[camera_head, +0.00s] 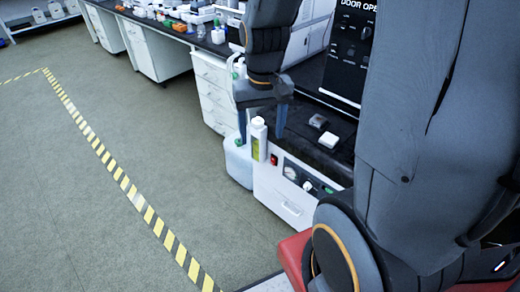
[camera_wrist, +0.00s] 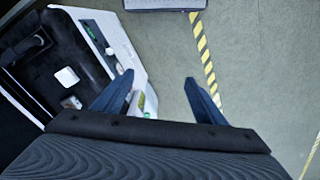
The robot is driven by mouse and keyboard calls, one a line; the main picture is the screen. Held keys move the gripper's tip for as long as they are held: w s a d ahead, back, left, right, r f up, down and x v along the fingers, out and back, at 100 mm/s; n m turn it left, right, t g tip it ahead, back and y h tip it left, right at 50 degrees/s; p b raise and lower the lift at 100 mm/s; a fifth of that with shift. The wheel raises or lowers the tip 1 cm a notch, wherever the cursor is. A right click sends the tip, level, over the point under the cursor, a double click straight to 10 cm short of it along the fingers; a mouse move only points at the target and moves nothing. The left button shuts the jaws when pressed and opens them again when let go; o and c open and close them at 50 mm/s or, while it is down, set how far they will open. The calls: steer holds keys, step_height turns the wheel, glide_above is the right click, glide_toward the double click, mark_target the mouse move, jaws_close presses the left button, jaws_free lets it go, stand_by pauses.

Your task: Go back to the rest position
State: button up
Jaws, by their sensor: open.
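My gripper (camera_head: 262,120) hangs beside the left edge of the dark-topped white cabinet (camera_head: 283,196) in the head view, fingers pointing down. Part of the bottle (camera_wrist: 146,104) shows between the fingers in the wrist view.
A translucent canister (camera_head: 238,160) stands on the floor by the cabinet. Two small blocks (camera_head: 328,139) lie on the dark top. A black panel marked "DOOR OPE" (camera_head: 347,50) rises behind. Lab benches (camera_head: 160,52) line the back. The floor left of the striped tape (camera_head: 125,185) is clear.

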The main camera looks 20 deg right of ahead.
steer(key=s+a+n, duration=0.2)
steer(key=s+a, duration=0.1)
steer(key=s, duration=0.3)
steer(key=shift+a+f, duration=0.2)
steer(key=shift+f, duration=0.05)
